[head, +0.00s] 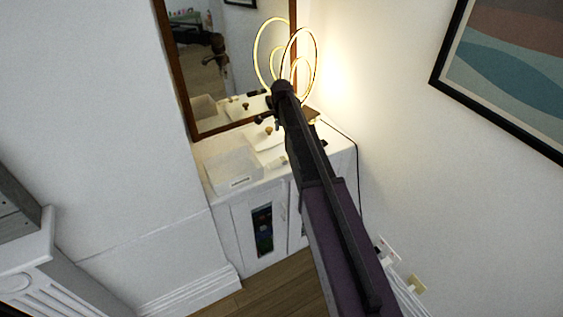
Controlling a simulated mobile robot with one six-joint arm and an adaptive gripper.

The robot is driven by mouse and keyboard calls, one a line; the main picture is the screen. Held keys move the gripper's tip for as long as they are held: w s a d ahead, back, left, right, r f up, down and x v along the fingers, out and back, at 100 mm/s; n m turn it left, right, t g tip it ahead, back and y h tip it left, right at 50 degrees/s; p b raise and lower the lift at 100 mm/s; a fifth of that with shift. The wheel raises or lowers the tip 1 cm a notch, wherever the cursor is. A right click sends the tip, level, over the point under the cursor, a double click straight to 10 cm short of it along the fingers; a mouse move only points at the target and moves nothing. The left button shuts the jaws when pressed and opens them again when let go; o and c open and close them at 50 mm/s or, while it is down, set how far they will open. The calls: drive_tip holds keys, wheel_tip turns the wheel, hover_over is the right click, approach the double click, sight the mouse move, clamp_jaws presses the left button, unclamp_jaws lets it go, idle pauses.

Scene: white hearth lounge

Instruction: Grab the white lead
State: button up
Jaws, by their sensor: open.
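My gripper (266,119) is at the far end of my arm, small and dark, above the white cabinet (290,190) and in front of the mirror. It is open, and I see nothing between its fingers. I cannot make out a white lead for certain. Part of the cabinet top is hidden behind my arm. A white open box (232,170) with a small label stands on the left of the cabinet top, and a white flat item (270,157) lies near it, too small to identify.
A ring lamp (258,50) glows behind my arm's end. A brown-framed mirror (188,110) leans at the back. A dark cord (359,190) hangs down the cabinet's right side. A white wall socket or plug (388,250) is low on the right. Wooden floor (275,297) shows in front.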

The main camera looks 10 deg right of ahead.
drive_tip(key=shift+f, duration=0.1)
drive_tip(key=b, duration=0.9)
hover_over(281, 159)
wheel_tip(281, 159, down, 8)
drive_tip(key=shift+s+d+f, duration=0.1)
drive_tip(key=shift+d+f, duration=0.05)
drive_tip(key=shift+f, duration=0.1)
drive_tip(key=shift+a+f+b, duration=0.2)
drive_tip(key=shift+f+b, duration=2.25)
drive_tip(key=shift+f, duration=0.15)
drive_tip(key=shift+c, duration=0.2)
clamp_jaws()
